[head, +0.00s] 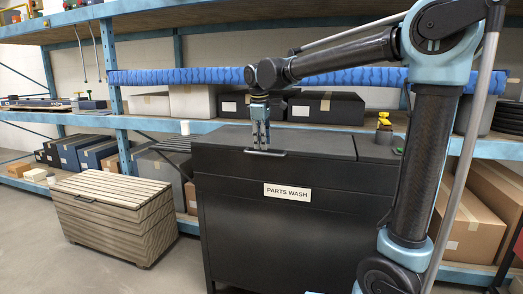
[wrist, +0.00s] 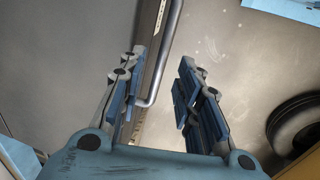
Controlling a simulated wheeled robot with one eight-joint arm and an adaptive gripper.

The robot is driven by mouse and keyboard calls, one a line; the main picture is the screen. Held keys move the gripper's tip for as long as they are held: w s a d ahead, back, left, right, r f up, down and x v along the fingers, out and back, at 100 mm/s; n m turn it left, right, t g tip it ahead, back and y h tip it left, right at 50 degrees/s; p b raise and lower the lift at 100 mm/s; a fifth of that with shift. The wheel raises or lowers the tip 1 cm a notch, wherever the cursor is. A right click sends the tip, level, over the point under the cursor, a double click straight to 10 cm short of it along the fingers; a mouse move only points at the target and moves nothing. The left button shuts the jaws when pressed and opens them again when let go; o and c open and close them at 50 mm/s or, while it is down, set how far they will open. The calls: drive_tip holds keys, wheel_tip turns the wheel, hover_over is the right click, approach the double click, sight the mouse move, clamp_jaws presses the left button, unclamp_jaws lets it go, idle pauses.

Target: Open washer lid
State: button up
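The washer (head: 290,235) is a black cabinet labelled PARTS WASH. Its flat dark lid (head: 315,142) lies closed on top, with a metal bar handle (head: 266,153) along the front edge at the left. My gripper (head: 260,147) points down at this handle, its fingertips at about handle height. In the wrist view my gripper (wrist: 161,75) is open. The bent handle bar (wrist: 172,55) shows between the fingers, nearer the left finger. I cannot tell whether a finger touches it.
A slatted wooden chest (head: 110,215) stands on the floor left of the washer. Blue shelving with boxes (head: 325,107) runs behind it. A yellow-topped item (head: 384,121) stands on the washer's right end. The floor at front left is clear. A tyre (wrist: 296,125) shows in the wrist view.

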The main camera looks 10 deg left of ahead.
sight(263, 153)
drive_tip(key=shift+w+f, duration=0.15)
drive_tip(key=shift+f, duration=0.75)
drive_tip(key=shift+w+f, duration=0.15)
drive_tip(key=shift+f, duration=0.7)
drive_tip(key=shift+c, duration=0.2)
